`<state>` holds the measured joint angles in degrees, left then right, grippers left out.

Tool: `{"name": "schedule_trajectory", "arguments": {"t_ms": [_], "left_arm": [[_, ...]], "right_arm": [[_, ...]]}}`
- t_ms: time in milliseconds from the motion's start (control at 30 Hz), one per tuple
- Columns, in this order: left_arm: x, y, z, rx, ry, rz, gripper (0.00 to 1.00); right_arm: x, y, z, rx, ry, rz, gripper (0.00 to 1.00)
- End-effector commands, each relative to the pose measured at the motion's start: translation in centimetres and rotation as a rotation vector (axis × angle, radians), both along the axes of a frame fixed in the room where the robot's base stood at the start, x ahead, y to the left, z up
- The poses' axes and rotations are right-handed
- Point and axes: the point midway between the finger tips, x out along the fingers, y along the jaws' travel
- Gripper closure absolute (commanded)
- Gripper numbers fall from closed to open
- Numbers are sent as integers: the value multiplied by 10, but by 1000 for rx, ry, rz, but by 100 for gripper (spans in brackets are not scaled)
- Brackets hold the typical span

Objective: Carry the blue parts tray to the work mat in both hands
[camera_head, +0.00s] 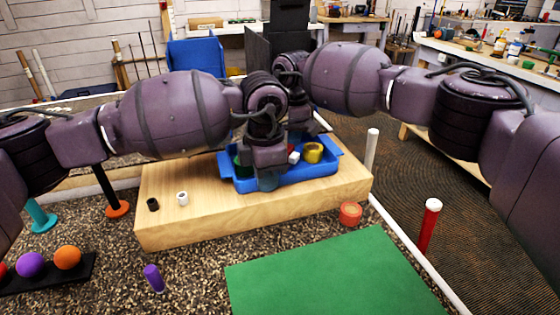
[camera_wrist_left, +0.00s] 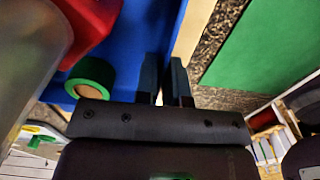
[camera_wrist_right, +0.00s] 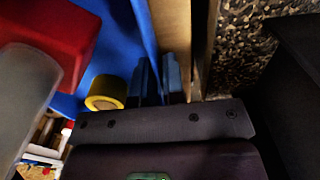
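The blue parts tray (camera_head: 325,171) sits on a wooden block and holds a yellow ring (camera_head: 313,153), a small white part, a green ring (camera_wrist_left: 90,78) and a red part (camera_wrist_left: 92,25). My left gripper (camera_wrist_left: 164,80) has its fingers close together on either side of a tray wall. My right gripper (camera_wrist_right: 162,80) likewise pinches a tray wall. In the head view my left wrist covers part of the tray and hides the right fingertips. The green work mat (camera_head: 335,278) lies in front, empty.
The wooden block (camera_head: 170,222) carries a black and a white cap (camera_head: 182,198) at its left. A purple peg (camera_head: 153,278), an orange-red cylinder (camera_head: 350,213), a red post (camera_head: 429,226) and a rack of balls (camera_head: 68,258) stand around the mat.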

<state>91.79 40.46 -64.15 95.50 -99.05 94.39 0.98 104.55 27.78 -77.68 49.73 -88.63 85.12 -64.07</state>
Motion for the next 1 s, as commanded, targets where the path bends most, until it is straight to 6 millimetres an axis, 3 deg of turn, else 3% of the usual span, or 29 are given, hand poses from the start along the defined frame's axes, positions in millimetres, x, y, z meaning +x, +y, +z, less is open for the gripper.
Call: {"name": "schedule_trajectory", "arguments": {"t_ms": [567,767,1000], "left_arm": [[0,0,7,0,-9,1,100],[-2,0,32,0,-38,1,100],[-7,0,82,-1,-95,1,100]], "right_arm": [[0,0,8,0,-7,0,100],[-2,0,38,1,-38,0,100],[-8,0,96,1,-94,0,100]]}}
